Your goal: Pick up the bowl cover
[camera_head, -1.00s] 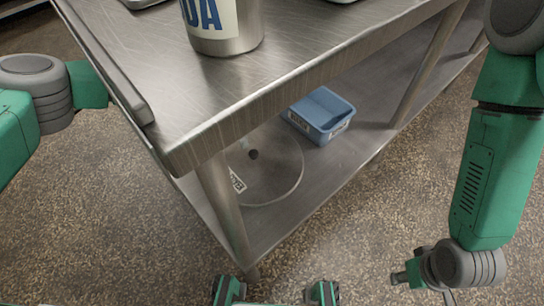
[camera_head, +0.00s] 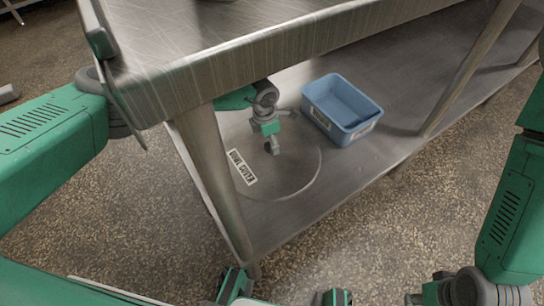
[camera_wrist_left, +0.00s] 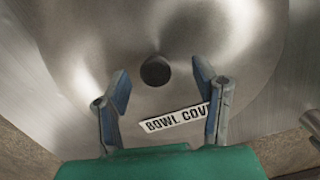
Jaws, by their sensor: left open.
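The bowl cover (camera_head: 287,178) is a round, shiny steel disc lying flat on the lower shelf. It has a white label reading "BOWL COVER" (camera_head: 241,167). In the left wrist view, the cover (camera_wrist_left: 235,45) fills most of the picture, with a dark round knob (camera_wrist_left: 156,70) at its middle. My left gripper (camera_head: 271,146) reaches in under the table top and points down over the cover's middle. In the left wrist view its fingers (camera_wrist_left: 161,88) are apart, one to each side of the knob, with nothing between them gripped. My right gripper (camera_head: 424,298) is cut off at the bottom edge.
A blue bin (camera_head: 342,107) stands on the lower shelf (camera_head: 405,90), right of my left gripper. A table leg (camera_head: 215,175) stands in front of the cover's left side. The steel table top (camera_head: 200,50) overhangs the shelf close above my left arm.

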